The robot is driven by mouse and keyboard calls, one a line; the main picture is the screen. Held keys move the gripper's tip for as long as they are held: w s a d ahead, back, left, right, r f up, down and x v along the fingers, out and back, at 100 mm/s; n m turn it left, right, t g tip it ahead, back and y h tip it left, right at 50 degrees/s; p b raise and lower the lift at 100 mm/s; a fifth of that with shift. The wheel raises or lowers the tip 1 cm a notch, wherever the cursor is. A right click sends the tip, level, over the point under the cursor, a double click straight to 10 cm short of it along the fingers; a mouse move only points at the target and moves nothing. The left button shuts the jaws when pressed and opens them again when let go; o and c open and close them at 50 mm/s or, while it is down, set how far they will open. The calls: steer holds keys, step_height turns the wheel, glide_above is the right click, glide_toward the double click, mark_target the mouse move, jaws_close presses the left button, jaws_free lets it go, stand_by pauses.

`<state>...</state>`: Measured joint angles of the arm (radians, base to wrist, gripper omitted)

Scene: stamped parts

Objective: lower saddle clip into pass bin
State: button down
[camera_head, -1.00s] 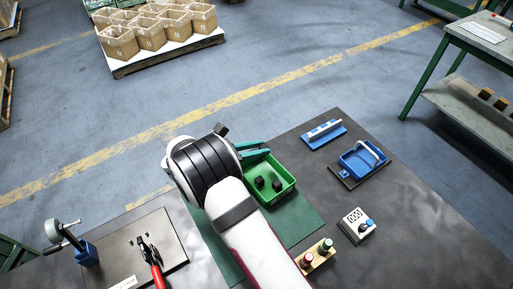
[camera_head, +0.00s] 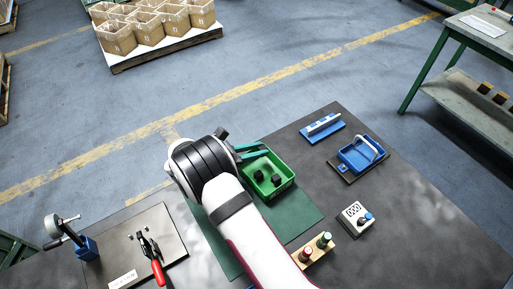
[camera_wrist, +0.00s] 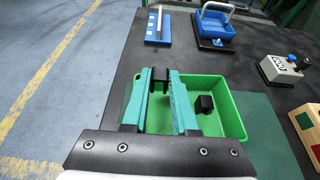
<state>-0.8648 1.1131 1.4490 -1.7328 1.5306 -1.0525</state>
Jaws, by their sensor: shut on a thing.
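My gripper (camera_wrist: 158,82) has two teal fingers closed on a small black saddle clip (camera_wrist: 159,79) at their tips. It holds the clip over the left part of the green pass bin (camera_wrist: 232,122). In the head view the fingers reach over the far left corner of the bin (camera_head: 286,187). The held clip cannot be made out there. Two dark parts, a left one (camera_head: 258,175) and a right one (camera_head: 276,179), lie inside the bin. In the wrist view one dark part (camera_wrist: 205,103) shows on the bin floor, right of the fingers.
Behind the bin are a blue fixture (camera_head: 322,128) and a blue tray with a handle (camera_head: 362,154). A counter box (camera_head: 355,218) and a wooden button block (camera_head: 315,250) stand to the right. Red-handled pliers (camera_head: 155,262) lie at the left.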

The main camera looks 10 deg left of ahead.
mark_target(270, 156)
steer(key=shift+f, duration=2.45)
stand_by(1.0)
steer(key=c, duration=0.6)
jaws_free()
